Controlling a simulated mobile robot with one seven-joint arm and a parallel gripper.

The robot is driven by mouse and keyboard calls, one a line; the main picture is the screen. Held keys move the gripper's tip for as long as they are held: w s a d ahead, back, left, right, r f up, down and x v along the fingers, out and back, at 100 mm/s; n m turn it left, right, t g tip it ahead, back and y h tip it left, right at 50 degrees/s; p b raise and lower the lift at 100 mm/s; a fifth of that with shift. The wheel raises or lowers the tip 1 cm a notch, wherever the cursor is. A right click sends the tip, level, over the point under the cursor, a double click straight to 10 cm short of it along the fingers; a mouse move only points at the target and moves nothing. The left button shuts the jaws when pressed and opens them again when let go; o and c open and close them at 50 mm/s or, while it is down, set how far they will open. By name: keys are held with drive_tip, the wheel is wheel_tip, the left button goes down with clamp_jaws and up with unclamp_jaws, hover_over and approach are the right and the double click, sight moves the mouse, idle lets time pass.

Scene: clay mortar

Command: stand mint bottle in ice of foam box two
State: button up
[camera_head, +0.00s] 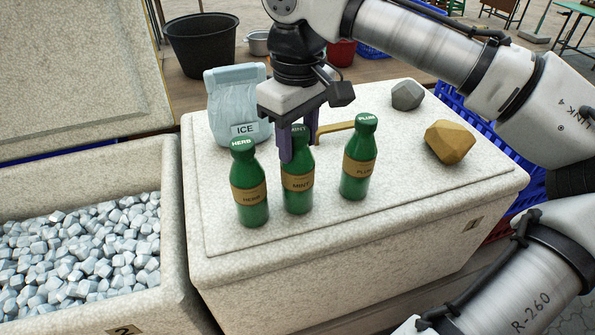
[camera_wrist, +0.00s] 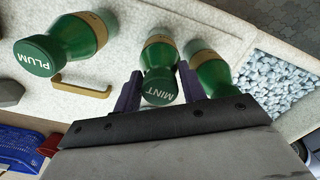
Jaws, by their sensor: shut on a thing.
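The mint bottle (camera_head: 297,190) is green with a tan label and stands upright on the closed lid of a foam box (camera_head: 400,232), between the herb bottle (camera_head: 249,185) and the plum bottle (camera_head: 359,160). My gripper (camera_head: 297,143) is shut on the mint bottle's neck from above, one purple finger on each side. In the wrist view the mint bottle's cap (camera_wrist: 158,84) sits between the fingers. Foam box two (camera_head: 170,215) is open at the left and full of ice (camera_head: 80,245); the number on its front is partly cut off.
An ice bag (camera_head: 236,100), a tan handle (camera_head: 336,127), a grey rock (camera_head: 407,95) and a yellow rock (camera_head: 450,142) are on the lid. The herb and plum bottles stand close on either side. The ice surface shows no bottles.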

wheel_tip(320, 180, up, 6)
drive_tip(key=p, duration=0.5)
wheel_tip(320, 180, up, 13)
idle(0.4)
drive_tip(key=shift+f+p, duration=0.15)
drive_tip(key=shift+p, duration=0.15)
